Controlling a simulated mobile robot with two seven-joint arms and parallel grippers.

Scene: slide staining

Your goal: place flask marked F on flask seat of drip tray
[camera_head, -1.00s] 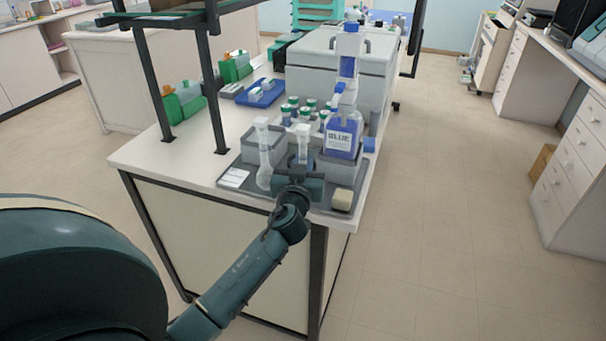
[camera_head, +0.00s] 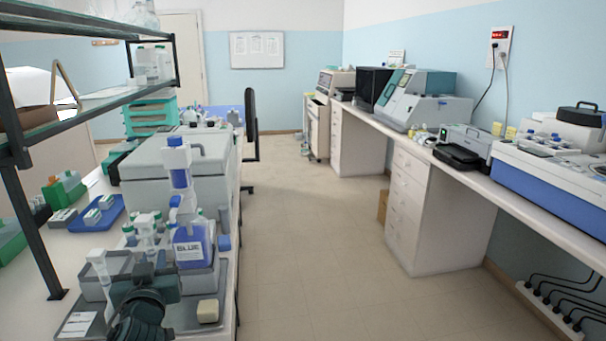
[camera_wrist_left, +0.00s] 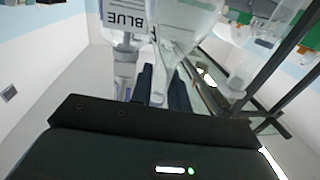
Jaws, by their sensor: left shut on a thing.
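My left gripper (camera_head: 146,285) is over the grey drip tray (camera_head: 225,285) at the lower left of the head view. In the left wrist view its dark fingers (camera_wrist_left: 164,92) are shut on the narrow neck of a clear glass flask (camera_wrist_left: 182,22). The flask seat cannot be made out. My right gripper is out of view.
A blue bottle labelled BLUE (camera_head: 191,246) stands close behind the gripper. A yellowish sponge (camera_head: 208,311) and a white card (camera_head: 77,325) lie on the tray. A large grey box (camera_head: 213,165) is behind. A shelf post (camera_head: 35,230) rises at left. The aisle floor is clear.

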